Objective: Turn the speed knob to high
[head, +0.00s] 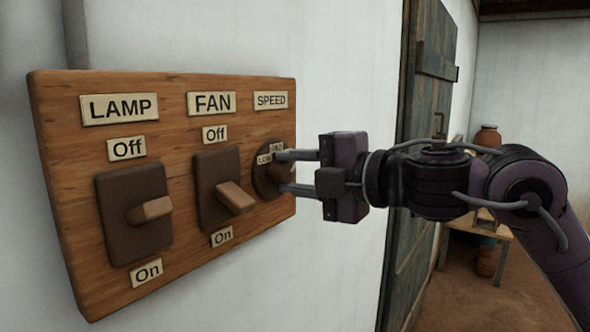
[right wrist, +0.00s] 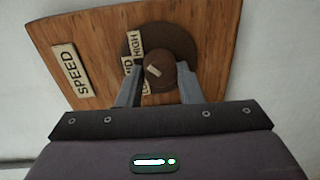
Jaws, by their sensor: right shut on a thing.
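The speed knob (right wrist: 160,74) is a round brown knob on a dark disc, below the SPEED label (head: 271,100) on the wooden switch board (head: 180,85). In the right wrist view a pale mark shows on the knob's face, and small labels, one reading HIGH (right wrist: 136,43), sit beside it, partly hidden by a finger. My right gripper (head: 283,172) reaches in from the right and is shut on the knob, one finger on each side. In the head view the fingers partly cover the knob and its labels. My left gripper is not in view.
The LAMP switch (head: 150,209) and FAN switch (head: 234,197) stick out from the board to the left of the knob. A green wooden door (head: 418,180) stands to the right. Behind it are a small table (head: 496,238) and clay pots (head: 487,137).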

